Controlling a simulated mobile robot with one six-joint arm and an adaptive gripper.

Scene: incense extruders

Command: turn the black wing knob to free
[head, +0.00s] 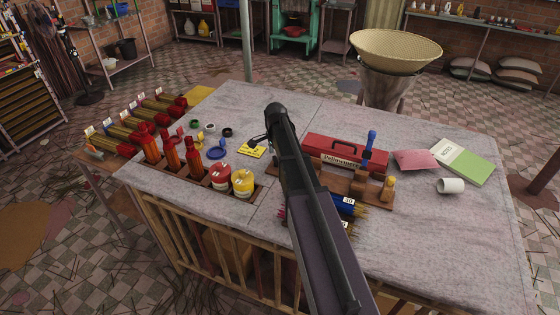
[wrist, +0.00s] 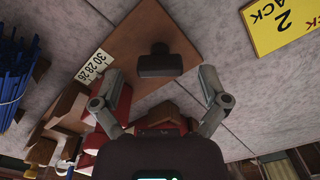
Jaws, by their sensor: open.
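The black wing knob (wrist: 160,60) shows in the wrist view on a brown wooden board (wrist: 124,45). It appears as a dark bar with a small stub. My gripper (wrist: 160,88) is open, its two grey fingers spread to the left and right in that view. The knob appears between and just beyond the fingers, with nothing gripped. I cannot tell the exact gap in depth.
A bundle of blue sticks (wrist: 12,85) and a number card (wrist: 95,68) are near the board. A yellow card (wrist: 284,27) lies opposite.

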